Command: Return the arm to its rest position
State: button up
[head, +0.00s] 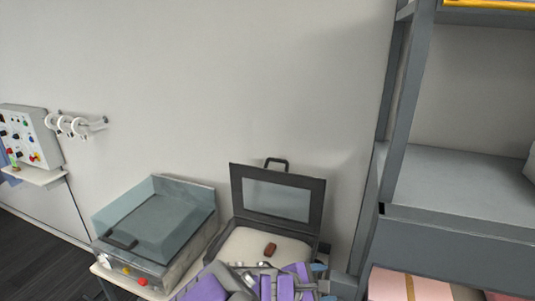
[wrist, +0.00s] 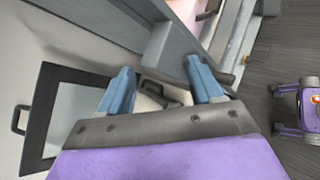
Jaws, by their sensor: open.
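My gripper (head: 324,283) is at the bottom middle of the head view, at the end of my purple arm, in front of the open case's right side. In the wrist view, the two blue fingers of my gripper (wrist: 159,70) stand well apart. No held object shows between them. A dark part shows beyond the fingers, too unclear to name. My folded-looking arm hides the front of the case.
An open dark case (head: 319,205) holds a brown block (head: 270,249) on a pale surface. A glass-lidded grey machine (head: 180,262) stands left. A grey shelf unit (head: 455,185) rises close on the right. White hooks (head: 66,125) and a control panel (head: 27,137) are far left.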

jog(key=s+d+r+m+g+y, duration=0.1)
jog(key=s+d+m+g+y, duration=0.15)
jog(key=s+d+m, duration=0.45)
jog(key=s+d+m+g+y, duration=0.15)
jog(key=s+m+g, duration=0.25)
jog(key=s, duration=0.6)
jog(key=s+a+m+g+y, duration=0.2)
jog(key=s+a+m+y, duration=0.45)
jog(key=s, duration=0.55)
jog(key=w+b+x, duration=0.1)
jog(key=b+x, duration=0.6)
jog(key=b, duration=0.2)
jog(key=shift+w+a+f, duration=0.25)
jog(key=shift+f, duration=0.25)
jog(key=shift+t, duration=0.25)
